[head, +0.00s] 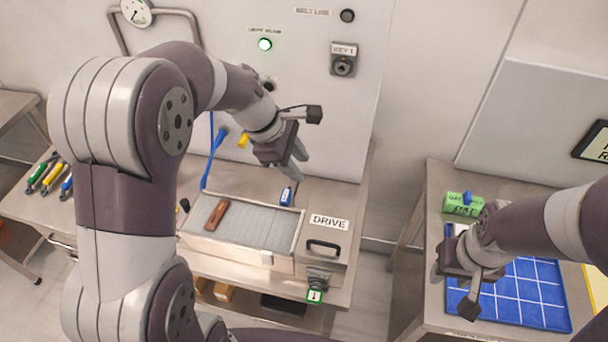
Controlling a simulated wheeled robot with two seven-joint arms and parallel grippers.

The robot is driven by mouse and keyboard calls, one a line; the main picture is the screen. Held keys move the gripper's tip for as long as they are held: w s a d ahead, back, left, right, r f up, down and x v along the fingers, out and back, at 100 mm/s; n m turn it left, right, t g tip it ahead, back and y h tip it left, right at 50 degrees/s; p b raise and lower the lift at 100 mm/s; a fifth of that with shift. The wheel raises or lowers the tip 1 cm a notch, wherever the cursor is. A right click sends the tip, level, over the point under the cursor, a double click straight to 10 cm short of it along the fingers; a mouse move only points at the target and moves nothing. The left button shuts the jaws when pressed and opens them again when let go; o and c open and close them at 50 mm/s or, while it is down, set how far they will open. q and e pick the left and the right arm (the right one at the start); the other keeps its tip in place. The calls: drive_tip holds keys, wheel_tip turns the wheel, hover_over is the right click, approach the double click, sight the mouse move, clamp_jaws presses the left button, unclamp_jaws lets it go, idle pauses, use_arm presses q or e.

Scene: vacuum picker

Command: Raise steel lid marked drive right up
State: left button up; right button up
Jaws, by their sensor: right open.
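The steel lid marked DRIVE (342,239) lies flat at the right end of the bench machine, with a black handle (323,247) near its front edge. It looks shut. My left gripper (296,174) hangs above the back of the bench, up and left of the lid and apart from it. Its fingers point down, and I cannot tell how far apart they are. My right gripper (452,292) is open over the right-hand table, well to the right of the lid. Nothing shows in either gripper.
A shallow tray with a grey ribbed bed (258,228) and a brown bar (216,214) adjoins the lid's left side. The right table holds a blue gridded mat (530,290) and a green item (463,204).

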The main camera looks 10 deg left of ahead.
drive_tip(key=shift+w, duration=0.25)
drive_tip(key=shift+s+a, duration=0.1)
drive_tip(key=shift+s, duration=0.05)
